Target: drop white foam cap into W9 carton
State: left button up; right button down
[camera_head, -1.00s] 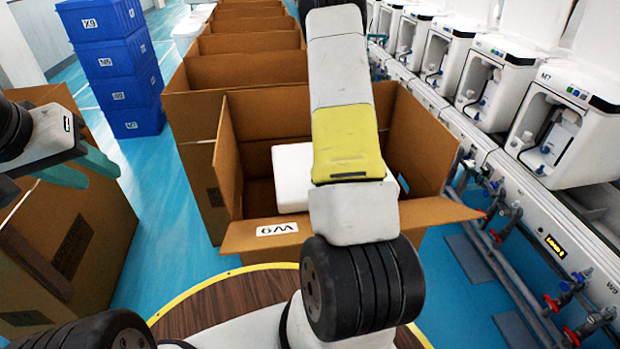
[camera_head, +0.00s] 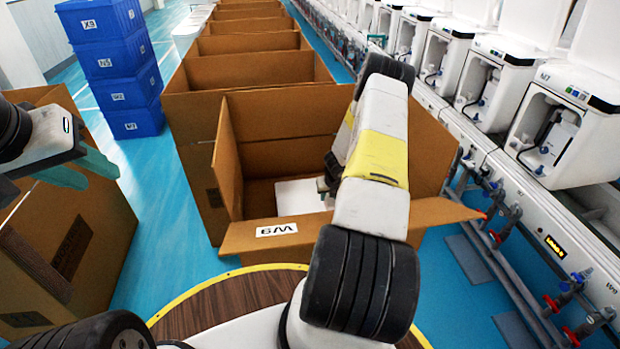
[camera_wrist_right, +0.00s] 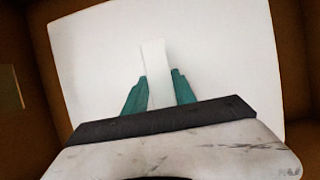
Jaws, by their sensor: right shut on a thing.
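The W9 carton (camera_head: 232,190) stands open in front of me, with its labelled front flap folded outward. The white foam cap (camera_head: 297,197) is a flat white slab inside the carton walls. It fills much of the right wrist view (camera_wrist_right: 90,60), with brown cardboard around it. My right gripper (camera_wrist_right: 159,76) has its teal fingers shut on a raised white strip of the cap. In the head view my right arm reaches over the carton and hides part of the cap. I cannot tell whether the cap touches anything beneath it. My left gripper (camera_head: 101,180) is open and empty at the left.
More open cartons (camera_head: 245,70) stand in a row behind W9. Another carton (camera_head: 95,225) is at the left, below my left gripper. Blue crates (camera_head: 125,85) are stacked at the back left.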

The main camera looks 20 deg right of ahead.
jog(key=shift+f, duration=0.35)
jog(key=shift+f, duration=0.6)
jog(key=c, duration=1)
grip_release()
